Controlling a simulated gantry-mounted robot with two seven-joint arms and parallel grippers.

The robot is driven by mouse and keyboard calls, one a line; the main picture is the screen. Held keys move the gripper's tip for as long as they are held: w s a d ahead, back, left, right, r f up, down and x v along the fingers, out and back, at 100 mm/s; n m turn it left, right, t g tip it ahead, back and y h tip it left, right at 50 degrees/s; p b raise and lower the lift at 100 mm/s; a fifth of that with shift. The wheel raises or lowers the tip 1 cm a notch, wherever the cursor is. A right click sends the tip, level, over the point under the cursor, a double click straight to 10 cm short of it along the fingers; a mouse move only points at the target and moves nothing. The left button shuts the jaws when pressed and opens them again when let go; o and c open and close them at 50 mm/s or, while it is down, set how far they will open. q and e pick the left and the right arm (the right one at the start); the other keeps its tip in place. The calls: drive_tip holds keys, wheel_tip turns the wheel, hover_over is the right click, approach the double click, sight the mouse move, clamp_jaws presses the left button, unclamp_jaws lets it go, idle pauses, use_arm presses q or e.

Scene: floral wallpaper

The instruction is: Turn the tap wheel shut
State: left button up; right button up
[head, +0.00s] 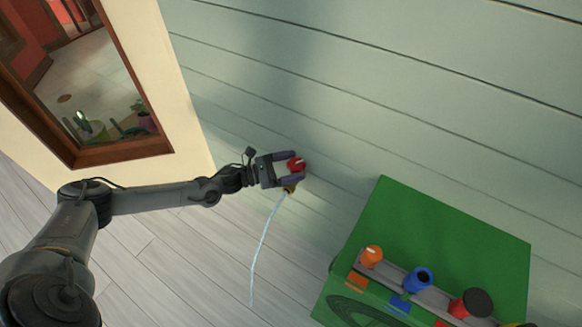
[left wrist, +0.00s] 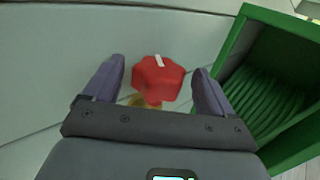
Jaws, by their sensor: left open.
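The red tap wheel (head: 296,164) with a white mark sits on a brass tap (head: 290,187) at the pale plank wall. A thin stream of water (head: 264,245) runs from the tap down to the floor. My left gripper (head: 293,163) is open, with its fingers on either side of the wheel. In the left wrist view the wheel (left wrist: 158,78) lies between the open fingertips (left wrist: 158,72), with a gap on both sides. The brass tap (left wrist: 146,101) is mostly hidden below the wheel there. My right gripper is not in view.
A green box (head: 440,235) with a row of orange, blue and red knobs stands to the right of the tap. A wood-framed mirror or window (head: 95,90) is at the upper left.

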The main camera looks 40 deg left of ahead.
use_arm(q)
drive_tip(key=c, duration=1.1)
drive_tip(key=shift+o, duration=0.2)
drive_tip(key=shift+w+a+f+m+g+h+b, duration=0.15)
drive_tip(key=shift+m+g+h+b, duration=0.25)
drive_tip(key=shift+b, duration=0.35)
drive_tip(key=m+g+h+b, duration=0.1)
drive_tip(key=b, duration=0.2)
drive_tip(key=m+g+h+b, duration=0.4)
drive_tip(key=b, duration=0.1)
drive_tip(key=shift+w+a+b, duration=0.2)
drive_tip(key=shift+w+b, duration=0.1)
drive_tip(key=shift+m+g+h+b, duration=0.85)
drive_tip(key=shift+g+b, duration=0.35)
drive_tip(key=shift+g, duration=0.4)
